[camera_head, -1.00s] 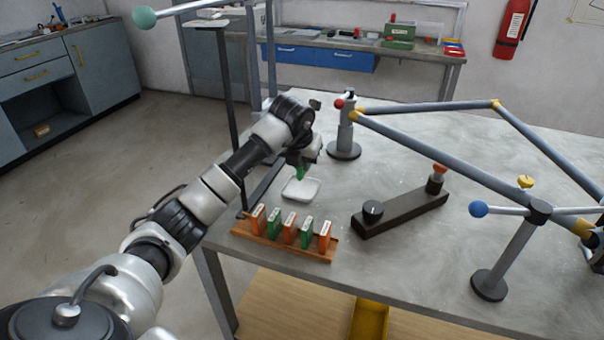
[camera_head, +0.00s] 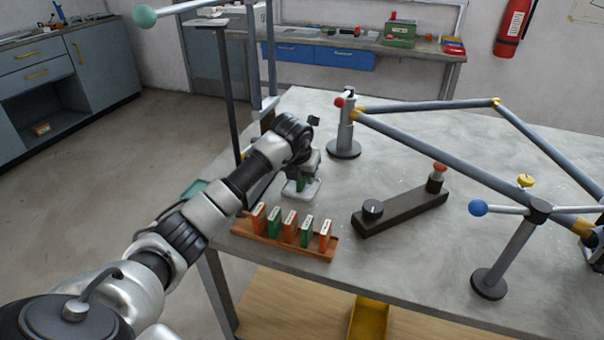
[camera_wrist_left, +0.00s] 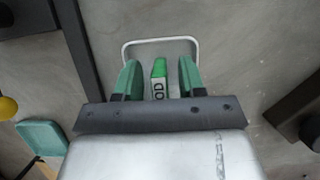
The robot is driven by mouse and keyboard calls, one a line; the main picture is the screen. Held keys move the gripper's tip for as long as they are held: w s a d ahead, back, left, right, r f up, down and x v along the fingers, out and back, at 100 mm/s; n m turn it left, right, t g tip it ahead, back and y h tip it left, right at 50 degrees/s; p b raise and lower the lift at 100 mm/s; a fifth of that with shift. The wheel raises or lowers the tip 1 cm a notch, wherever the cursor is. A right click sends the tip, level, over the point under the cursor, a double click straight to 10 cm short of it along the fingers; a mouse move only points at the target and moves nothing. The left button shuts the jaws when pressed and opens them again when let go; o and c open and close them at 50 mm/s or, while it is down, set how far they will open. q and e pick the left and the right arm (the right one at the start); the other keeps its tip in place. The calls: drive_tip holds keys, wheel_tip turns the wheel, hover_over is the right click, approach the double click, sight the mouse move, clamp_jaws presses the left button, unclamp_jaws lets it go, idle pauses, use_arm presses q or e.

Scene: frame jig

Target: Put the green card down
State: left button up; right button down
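The green card (camera_wrist_left: 159,68) has a white label with dark letters. In the left wrist view it lies between the two green fingers of my left gripper (camera_wrist_left: 158,82), with a gap on each side. My left gripper (camera_head: 303,184) is open around it, low over the white tray (camera_head: 291,195). The tray's rim also shows in the wrist view (camera_wrist_left: 160,40). The card's lower end is hidden by my gripper, and I cannot tell whether it stands or leans. My right gripper is in neither view.
A wooden rack (camera_head: 285,244) with several orange and green cards stands just in front of the tray. A dark bar with a knob (camera_head: 400,214) lies to the right. A post on a round base (camera_head: 344,147) stands behind. Bare tabletop (camera_head: 350,280) is at the front.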

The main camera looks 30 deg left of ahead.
use_arm(q)
drive_tip(key=shift+r, duration=0.25)
drive_tip(key=v, duration=1.1)
drive_tip(key=shift+s+r, duration=0.3)
drive_tip(key=shift+r, duration=0.05)
